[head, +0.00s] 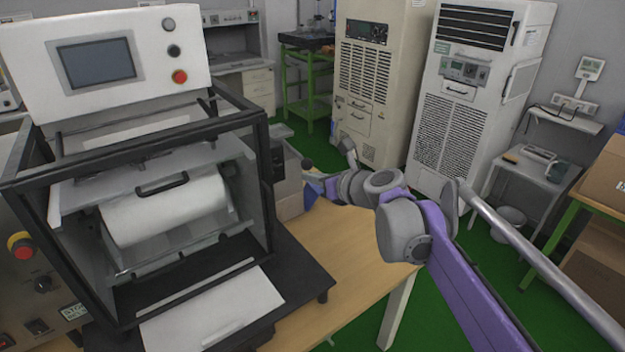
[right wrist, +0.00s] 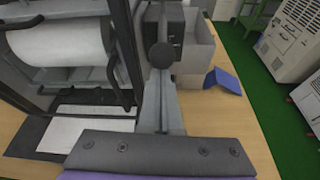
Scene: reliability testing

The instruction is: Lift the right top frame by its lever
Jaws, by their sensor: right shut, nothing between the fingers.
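The lever shows as a round black knob (head: 307,164) beside the grey device (head: 287,172) to the right of the black-framed machine. In the right wrist view the knob (right wrist: 160,54) lies just beyond my fingertips, in front of the device (right wrist: 197,50). I cannot tell whether the fingers touch it. The right top frame itself is not clearly distinguishable. My right gripper (head: 314,180) is at the knob, shut and empty; its fingers also show in the right wrist view (right wrist: 165,92). My left gripper is not in view.
The black-framed machine (head: 262,120) with a white roll (head: 165,210) stands close on the left. A blue piece (right wrist: 225,80) lies on the wooden table (head: 350,250) beside the device. The table front right is clear. Tall cabinets (head: 450,135) stand behind.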

